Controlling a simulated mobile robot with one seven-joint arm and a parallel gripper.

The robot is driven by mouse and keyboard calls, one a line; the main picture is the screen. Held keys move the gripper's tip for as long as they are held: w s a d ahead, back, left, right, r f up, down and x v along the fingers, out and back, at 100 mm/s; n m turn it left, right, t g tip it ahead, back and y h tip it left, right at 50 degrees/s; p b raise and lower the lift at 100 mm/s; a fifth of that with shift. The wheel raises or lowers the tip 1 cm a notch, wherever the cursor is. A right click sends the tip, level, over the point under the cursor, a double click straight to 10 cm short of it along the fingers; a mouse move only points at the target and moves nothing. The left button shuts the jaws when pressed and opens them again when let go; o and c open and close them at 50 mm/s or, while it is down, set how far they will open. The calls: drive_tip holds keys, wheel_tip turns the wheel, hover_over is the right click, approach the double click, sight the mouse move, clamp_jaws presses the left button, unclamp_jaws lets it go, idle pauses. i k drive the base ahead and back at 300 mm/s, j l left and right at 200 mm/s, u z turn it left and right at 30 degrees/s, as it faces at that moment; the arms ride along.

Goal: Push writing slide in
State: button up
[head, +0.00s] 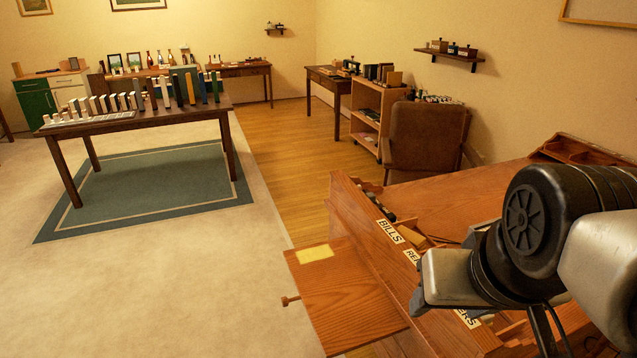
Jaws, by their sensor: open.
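The writing slide (345,295) is a flat wooden board that sticks out from the left side of the wooden desk (490,195). A small wooden knob (290,300) is on its outer edge, and a yellow patch (314,254) lies near its far corner. The slide's near end runs toward the bottom of the picture. My arm comes in from the right over the desk and hides part of it. My gripper's fingers do not show, so I cannot see how they stand to the slide.
Labels, one reading BILLS (390,231), run along the desk's side by compartments. A brown chair (425,137) stands behind the desk. Open carpet (190,290) lies left of the slide. A long table (140,119) with rows of upright blocks stands farther left on a rug.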

sight(348, 309)
drive_tip(key=i+j+u, duration=0.15)
drive_tip(key=j, duration=0.2)
drive_tip(key=i+j+u, duration=0.2)
drive_tip(key=j, duration=0.2)
drive_tip(key=i+j+z, duration=0.1)
drive_tip(key=j, duration=0.25)
